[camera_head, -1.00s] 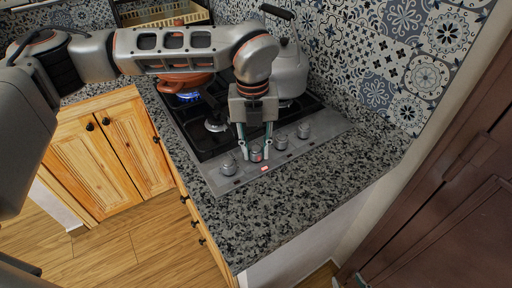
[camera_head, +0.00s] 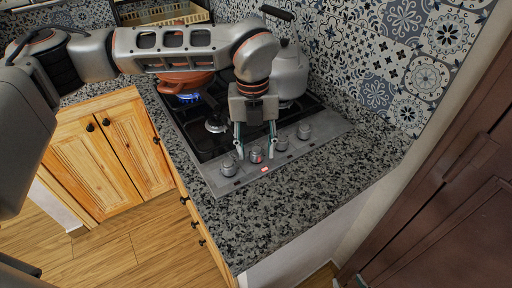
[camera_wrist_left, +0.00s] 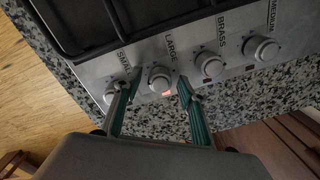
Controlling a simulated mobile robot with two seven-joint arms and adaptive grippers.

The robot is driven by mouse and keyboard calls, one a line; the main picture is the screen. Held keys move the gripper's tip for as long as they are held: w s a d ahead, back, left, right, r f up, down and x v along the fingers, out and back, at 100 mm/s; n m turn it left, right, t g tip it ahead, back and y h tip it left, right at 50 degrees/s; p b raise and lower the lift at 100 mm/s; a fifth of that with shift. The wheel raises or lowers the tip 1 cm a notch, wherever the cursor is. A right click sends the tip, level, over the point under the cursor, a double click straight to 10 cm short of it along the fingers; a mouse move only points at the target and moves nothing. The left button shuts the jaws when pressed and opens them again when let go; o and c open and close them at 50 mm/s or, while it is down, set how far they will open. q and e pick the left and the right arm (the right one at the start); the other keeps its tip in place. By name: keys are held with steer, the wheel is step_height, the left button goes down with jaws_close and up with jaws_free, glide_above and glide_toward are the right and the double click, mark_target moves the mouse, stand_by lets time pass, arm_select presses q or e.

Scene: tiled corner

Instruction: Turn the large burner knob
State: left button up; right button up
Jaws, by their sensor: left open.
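The large burner knob (camera_head: 256,155) is a round silver knob on the stove's front strip, second from the left. In the left wrist view the large knob (camera_wrist_left: 160,79) sits below the label LARGE, with a lit red light beside it. My left gripper (camera_head: 256,151) is open above the strip, its teal fingertips on either side of the large knob. In the left wrist view the left gripper (camera_wrist_left: 156,98) shows gaps between its fingers and the knob. My right gripper (camera_head: 349,282) shows only as small tips at the bottom edge; its opening cannot be judged.
The small knob (camera_wrist_left: 110,95) is close beside one fingertip. The brass knob (camera_wrist_left: 208,63) and medium knob (camera_wrist_left: 262,48) lie to the right. An orange pan (camera_head: 186,84) stands over a blue flame, and a kettle (camera_head: 289,72) stands behind. The granite counter (camera_head: 300,185) in front is bare.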

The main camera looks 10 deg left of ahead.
mark_target(254, 149)
arm_select(q)
step_height(254, 149, up, 12)
steer(key=shift+a+f, duration=0.15)
steer(key=shift+a, duration=0.05)
stand_by(0.6)
